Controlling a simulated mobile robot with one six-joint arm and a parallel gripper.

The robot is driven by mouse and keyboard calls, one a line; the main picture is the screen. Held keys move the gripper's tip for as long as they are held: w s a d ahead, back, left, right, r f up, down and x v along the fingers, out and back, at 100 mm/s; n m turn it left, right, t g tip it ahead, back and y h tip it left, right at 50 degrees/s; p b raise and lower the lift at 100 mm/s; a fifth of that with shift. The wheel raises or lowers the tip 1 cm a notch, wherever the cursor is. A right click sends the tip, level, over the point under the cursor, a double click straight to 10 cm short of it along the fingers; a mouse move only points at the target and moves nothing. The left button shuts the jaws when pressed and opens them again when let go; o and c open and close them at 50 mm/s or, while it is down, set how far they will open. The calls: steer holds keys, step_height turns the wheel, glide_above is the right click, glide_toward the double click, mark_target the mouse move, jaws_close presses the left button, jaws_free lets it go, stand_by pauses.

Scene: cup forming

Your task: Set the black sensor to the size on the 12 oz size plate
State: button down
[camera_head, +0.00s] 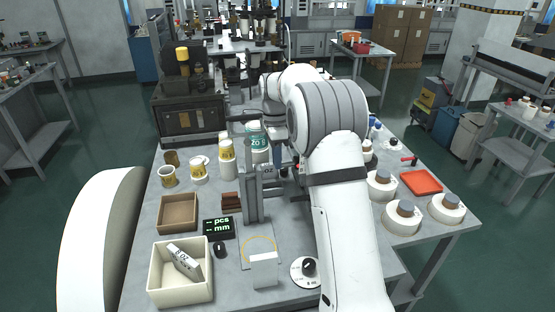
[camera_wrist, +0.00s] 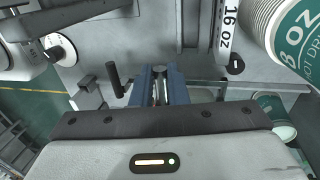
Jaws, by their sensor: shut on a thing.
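In the wrist view my gripper (camera_wrist: 160,88) has its two blue fingers closed on a small, thin grey part between them. I cannot tell whether that part belongs to the black sensor. A white size plate marked 16 oz (camera_wrist: 228,28) stands to the right of the fingers, with a small black piece (camera_wrist: 236,65) at its lower end. I cannot make out a plate reading 12 oz in either view. In the head view a white labelled block (camera_head: 184,262) lies tilted in the cream bin (camera_head: 157,287). My arm largely hides the gripper there.
Paper cup stacks, including a green-white 8 oz stack (camera_wrist: 292,38), stand close to the right of the gripper. A black lever knob (camera_wrist: 113,78) is just left of the fingers. On the bench are a display (camera_head: 219,227), a brown tray (camera_head: 178,230) and white reels (camera_head: 401,218).

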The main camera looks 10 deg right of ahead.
steer(key=shift+r, duration=0.3)
steer(key=c, duration=1.4)
jaws_free()
steer(key=shift+d, duration=0.1)
step_height(320, 180, up, 8)
steer(key=w, duration=0.1)
steer(key=shift+w+f+b, duration=0.2)
steer(key=shift+w+b, duration=0.05)
steer(key=shift+b, duration=0.15)
